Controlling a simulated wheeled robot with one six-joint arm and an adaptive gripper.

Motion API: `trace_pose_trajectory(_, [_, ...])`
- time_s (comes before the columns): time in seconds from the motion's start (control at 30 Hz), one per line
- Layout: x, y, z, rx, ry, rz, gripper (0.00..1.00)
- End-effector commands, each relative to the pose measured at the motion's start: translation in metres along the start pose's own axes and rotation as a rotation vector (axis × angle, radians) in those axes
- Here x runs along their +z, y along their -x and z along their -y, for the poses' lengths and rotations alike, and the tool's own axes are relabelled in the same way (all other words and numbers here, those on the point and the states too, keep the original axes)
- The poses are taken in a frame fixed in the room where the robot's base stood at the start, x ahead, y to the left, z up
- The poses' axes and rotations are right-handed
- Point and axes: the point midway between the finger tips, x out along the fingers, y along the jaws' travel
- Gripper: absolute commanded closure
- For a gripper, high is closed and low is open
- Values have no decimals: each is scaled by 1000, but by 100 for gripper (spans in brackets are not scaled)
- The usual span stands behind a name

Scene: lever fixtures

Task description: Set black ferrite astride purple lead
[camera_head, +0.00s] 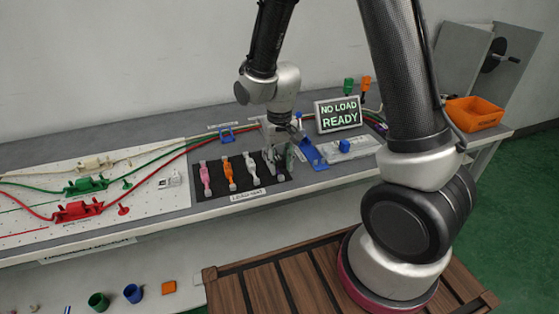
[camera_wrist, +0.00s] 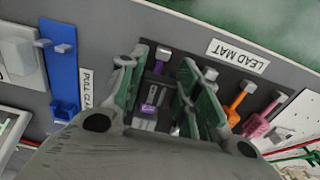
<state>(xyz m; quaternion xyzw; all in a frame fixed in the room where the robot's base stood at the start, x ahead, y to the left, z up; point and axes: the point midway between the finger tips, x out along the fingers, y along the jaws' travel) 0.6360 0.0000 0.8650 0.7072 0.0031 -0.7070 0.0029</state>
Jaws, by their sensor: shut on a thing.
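My gripper (camera_head: 279,158) is low over the right end of the black lead mat (camera_head: 233,195).
White (camera_head: 250,168), orange (camera_head: 228,173) and pink (camera_head: 206,178) leads lie left of my gripper on the mat. A blue fixture (camera_head: 312,154) stands close to its right. A lit sign (camera_head: 339,114) stands behind. Red and green cable fixtures fill the left board.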

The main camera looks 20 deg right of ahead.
Motion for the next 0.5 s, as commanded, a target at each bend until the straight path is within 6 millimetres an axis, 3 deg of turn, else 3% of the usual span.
trace_pose_trajectory(0.5, [0,-14,0,0,0,1,90])
